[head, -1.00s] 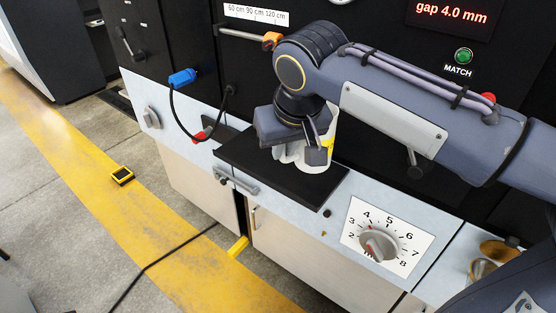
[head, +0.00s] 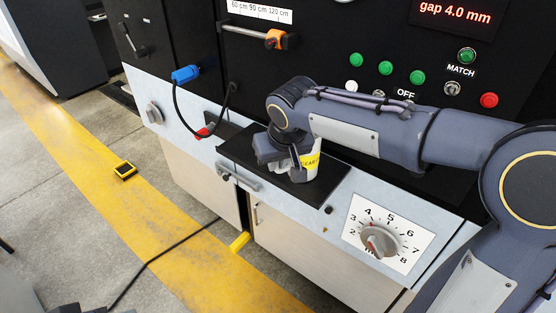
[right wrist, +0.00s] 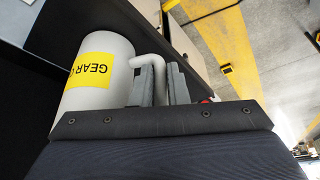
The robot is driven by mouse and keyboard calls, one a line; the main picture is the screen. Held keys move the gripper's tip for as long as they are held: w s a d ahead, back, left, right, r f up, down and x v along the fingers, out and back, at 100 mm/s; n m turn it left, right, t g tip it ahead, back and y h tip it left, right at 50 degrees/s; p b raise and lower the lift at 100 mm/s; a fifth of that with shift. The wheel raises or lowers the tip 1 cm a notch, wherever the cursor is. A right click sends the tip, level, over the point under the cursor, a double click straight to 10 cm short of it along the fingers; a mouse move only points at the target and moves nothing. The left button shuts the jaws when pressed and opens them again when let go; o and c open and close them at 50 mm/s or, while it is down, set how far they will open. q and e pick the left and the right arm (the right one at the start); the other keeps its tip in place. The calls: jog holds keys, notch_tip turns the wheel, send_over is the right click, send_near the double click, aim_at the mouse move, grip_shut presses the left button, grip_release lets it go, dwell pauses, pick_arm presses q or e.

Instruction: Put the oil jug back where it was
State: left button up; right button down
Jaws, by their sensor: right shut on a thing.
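The oil jug (head: 309,172) is white with a yellow label reading "GEAR". In the head view it is upright at the black shelf plate (head: 240,148) on the front of the machine; I cannot tell if its base touches the plate. My right gripper (head: 296,165) is shut on the jug's handle, on the jug's near left side. In the right wrist view the jug (right wrist: 97,85) is beside the fingers (right wrist: 160,85), with its handle (right wrist: 150,62) between them. My left gripper is not in view.
A numbered dial (head: 380,241) is right of the plate. A blue connector (head: 185,75) on a black cable and a red-handled part (head: 203,133) are at the left. Buttons (head: 418,77) and an orange-ended slider (head: 275,39) are on the panel behind. The yellow-striped floor is mostly clear.

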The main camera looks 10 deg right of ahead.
jog(key=shift+f, duration=0.15)
jog(key=c, duration=1.4)
grip_release()
